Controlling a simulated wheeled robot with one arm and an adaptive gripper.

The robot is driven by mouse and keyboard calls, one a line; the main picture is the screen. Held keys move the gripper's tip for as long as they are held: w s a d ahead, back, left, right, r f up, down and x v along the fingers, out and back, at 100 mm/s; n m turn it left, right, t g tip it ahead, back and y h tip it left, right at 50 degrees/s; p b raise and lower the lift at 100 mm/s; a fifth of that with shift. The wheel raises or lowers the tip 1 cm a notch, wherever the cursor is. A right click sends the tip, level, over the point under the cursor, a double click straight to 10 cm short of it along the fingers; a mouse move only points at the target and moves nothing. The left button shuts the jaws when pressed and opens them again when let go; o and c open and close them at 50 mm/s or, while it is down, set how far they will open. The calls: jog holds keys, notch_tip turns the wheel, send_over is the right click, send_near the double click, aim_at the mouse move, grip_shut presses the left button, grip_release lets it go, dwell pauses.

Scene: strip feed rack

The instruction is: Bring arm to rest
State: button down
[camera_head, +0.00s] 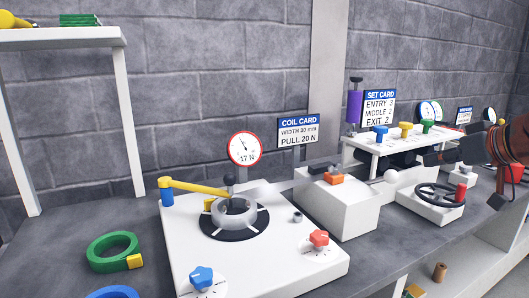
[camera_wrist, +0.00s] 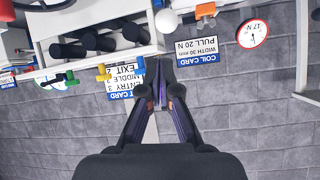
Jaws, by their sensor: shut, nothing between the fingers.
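My gripper (camera_wrist: 158,88) shows in the wrist view with its two dark fingers close together at the tips and nothing held. The wrist view is upside down. The fingertips lie in front of the grey block wall and over the edge of the set card (camera_wrist: 126,82), apart from the coil card (camera_wrist: 198,52). There the set card (camera_head: 379,108) stands behind the white strip feed rack (camera_head: 375,148), which carries blue, yellow and green knobs.
A white coil stand (camera_head: 180,235) with a yellow lever (camera_head: 195,187) stands on the grey bench. A green ring (camera_head: 112,250) lies to its left. A dial (camera_head: 244,149), a black handwheel (camera_head: 438,195) and a purple cylinder (camera_head: 354,107) stand nearby. A shelf (camera_head: 60,38) is upper left.

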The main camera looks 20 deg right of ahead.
jog(key=a+n+g+y+p, duration=0.25)
jog(key=a+g+p, duration=0.35)
jog(key=a+p, duration=1.35)
jog(key=s+a+f+g+h+p, duration=0.1)
jog(key=s+a+f+g+p, duration=0.1)
jog(key=s+a, duration=0.4)
jog(key=s+a+f+m+g+h+p, duration=0.1)
jog(key=s+a+f+g+h+p, duration=0.1)
jog(key=s+a, duration=0.5)
jog(key=s+f+g+p, duration=0.1)
jog(key=s+g+p, duration=0.1)
jog(key=s, duration=0.3)
jog(key=shift+s+f+g, duration=0.35)
jog(key=shift+s+g, duration=0.05)
jog(key=shift+g, duration=0.5)
